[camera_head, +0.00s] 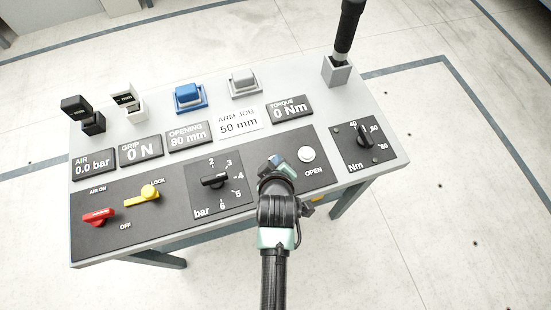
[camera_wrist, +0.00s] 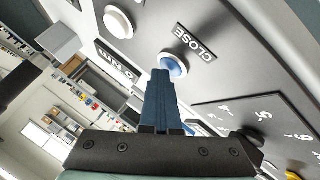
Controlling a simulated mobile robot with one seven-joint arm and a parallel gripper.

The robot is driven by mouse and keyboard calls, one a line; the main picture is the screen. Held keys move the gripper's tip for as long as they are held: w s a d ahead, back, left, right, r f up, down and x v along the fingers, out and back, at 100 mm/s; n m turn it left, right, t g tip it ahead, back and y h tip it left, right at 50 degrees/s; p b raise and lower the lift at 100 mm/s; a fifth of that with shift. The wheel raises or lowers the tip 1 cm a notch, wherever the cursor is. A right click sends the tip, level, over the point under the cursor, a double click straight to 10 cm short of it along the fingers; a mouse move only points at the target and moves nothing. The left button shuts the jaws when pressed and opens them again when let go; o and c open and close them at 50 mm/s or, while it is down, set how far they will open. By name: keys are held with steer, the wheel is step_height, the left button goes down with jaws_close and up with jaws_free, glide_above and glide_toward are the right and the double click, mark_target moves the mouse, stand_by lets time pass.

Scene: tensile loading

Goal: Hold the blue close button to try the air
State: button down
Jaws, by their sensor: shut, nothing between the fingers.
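The blue close button (camera_wrist: 175,62) shows in the wrist view as a blue disc in a pale ring beside the CLOSE label (camera_wrist: 194,42). My gripper (camera_wrist: 162,74) is shut and empty, its blue fingertips overlapping the button's lower edge. I cannot tell whether they touch or press it. In the head view my gripper (camera_head: 276,163) is over the dark panel, and my wrist hides much of that spot. The AIR display (camera_head: 94,163) reads 0.0 bar, the GRIP display (camera_head: 140,150) 0 N and the OPENING display (camera_head: 188,137) 80 mm.
The white OPEN button (camera_head: 307,154) is just right of my gripper. A bar knob (camera_head: 214,181), a yellow lever (camera_head: 148,194) and a red lever (camera_head: 99,216) lie left. An Nm knob (camera_head: 366,133) lies right. A black-handled tool (camera_head: 348,28) stands in a holder at the back right.

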stand_by(0.3)
steer(key=shift+r+p, duration=0.95)
steer(key=shift+p, duration=0.05)
step_height(320, 180, up, 5)
steer(key=p, duration=0.5)
